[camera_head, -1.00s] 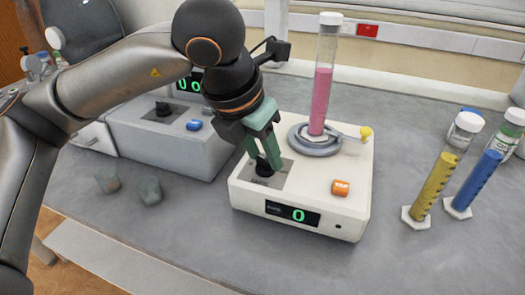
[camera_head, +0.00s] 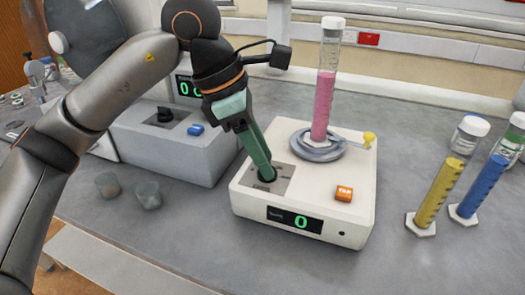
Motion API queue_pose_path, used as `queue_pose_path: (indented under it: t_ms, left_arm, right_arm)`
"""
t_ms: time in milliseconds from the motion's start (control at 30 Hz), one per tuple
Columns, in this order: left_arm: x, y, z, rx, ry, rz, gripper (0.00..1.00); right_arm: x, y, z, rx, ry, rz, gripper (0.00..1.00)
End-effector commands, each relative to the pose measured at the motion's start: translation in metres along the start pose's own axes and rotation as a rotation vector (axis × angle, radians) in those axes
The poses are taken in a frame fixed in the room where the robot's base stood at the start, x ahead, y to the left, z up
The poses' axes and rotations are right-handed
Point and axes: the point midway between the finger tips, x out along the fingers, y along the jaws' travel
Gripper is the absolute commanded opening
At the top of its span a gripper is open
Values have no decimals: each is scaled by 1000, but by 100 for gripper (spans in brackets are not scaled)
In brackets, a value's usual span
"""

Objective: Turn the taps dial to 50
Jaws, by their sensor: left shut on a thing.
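The white taps machine (camera_head: 335,213) stands in the middle of the bench. Its front display (camera_head: 296,220) reads a green 0. The dial (camera_head: 266,175) sits on a grey plate (camera_head: 284,180) at the left of the machine's top and is mostly hidden by my fingers. My left gripper (camera_head: 264,172) points down from the upper left, with its green fingers shut on the dial. A cylinder of pink powder (camera_head: 323,105) stands upright in the grey ring holder on the machine. My right gripper does not show.
An orange button (camera_head: 344,193) and a yellow-tipped lever (camera_head: 368,138) are on the machine's top. A grey machine (camera_head: 170,145) with its own dial stands at left. Yellow (camera_head: 437,195) and blue (camera_head: 483,188) cylinders stand at right. Two small cups (camera_head: 148,193) sit at front left.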

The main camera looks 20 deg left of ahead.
Motion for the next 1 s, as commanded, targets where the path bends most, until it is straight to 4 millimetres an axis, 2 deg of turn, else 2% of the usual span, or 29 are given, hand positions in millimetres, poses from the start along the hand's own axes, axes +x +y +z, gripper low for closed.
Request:
queue_pose_path:
  t_ms: [233,600,1000]
  left_arm:
    - [-2,2,2,213,-2,-91,0]
    - [-2,5,3,523,-2,-217,0]
    - [0,6,3,732,-1,-301,0]
  right_arm:
    - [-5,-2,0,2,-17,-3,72]
    - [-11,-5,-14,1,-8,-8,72]
    - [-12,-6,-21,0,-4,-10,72]
